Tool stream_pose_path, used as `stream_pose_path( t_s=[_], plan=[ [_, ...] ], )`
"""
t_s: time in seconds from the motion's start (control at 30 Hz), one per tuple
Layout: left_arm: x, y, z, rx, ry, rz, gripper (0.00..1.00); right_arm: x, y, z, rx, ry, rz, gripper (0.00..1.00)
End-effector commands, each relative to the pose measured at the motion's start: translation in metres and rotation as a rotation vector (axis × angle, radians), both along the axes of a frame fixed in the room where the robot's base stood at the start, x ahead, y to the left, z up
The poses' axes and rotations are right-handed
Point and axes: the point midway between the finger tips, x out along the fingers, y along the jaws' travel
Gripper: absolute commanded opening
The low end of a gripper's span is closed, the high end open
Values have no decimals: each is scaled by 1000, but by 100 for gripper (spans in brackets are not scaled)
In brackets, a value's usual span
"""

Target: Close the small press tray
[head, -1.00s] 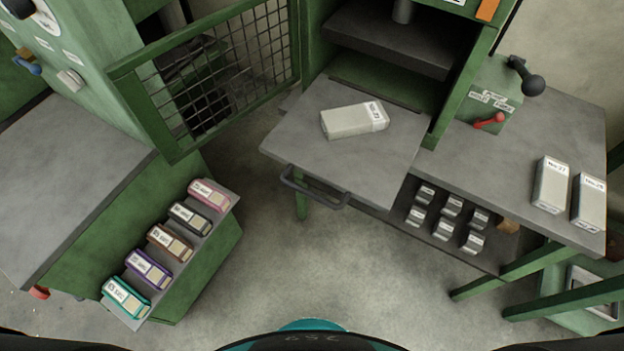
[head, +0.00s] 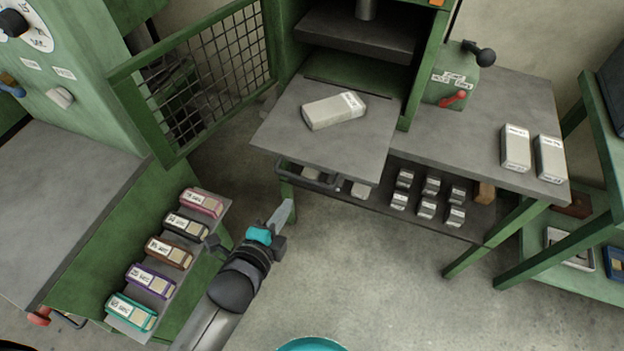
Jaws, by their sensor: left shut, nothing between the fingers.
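The small press tray (head: 290,132) is a flat grey plate pulled out from the green press (head: 409,100). A pale labelled block (head: 330,112) lies on it, set at an angle. The tray's dark handle (head: 310,177) hangs under its front edge. My left gripper (head: 284,213) is shut and empty, in front of and below the tray's front left corner, apart from the handle. My right gripper is not in view.
The mesh door (head: 205,80) stands open left of the tray. A rack (head: 221,224) with several coloured labelled blocks is at the left. Two pale blocks (head: 515,148) stand on the right bench (head: 470,130). A shelf below holds several small grey weights.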

Motion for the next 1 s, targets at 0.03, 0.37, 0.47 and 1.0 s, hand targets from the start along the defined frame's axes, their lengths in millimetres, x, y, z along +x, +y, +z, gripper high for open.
stream_pose_path(
  t_s=[0.03,0.37,0.47,1.0],
  plan=[
    [3,-3,15,25,-43,-20,0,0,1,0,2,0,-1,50],
    [20,-12,34,71,-114,-49,0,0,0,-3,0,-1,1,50],
    [33,-16,30,69,-113,-48,0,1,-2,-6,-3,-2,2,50],
    [95,-36,8,70,-109,-48,0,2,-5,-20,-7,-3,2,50]
  ],
)
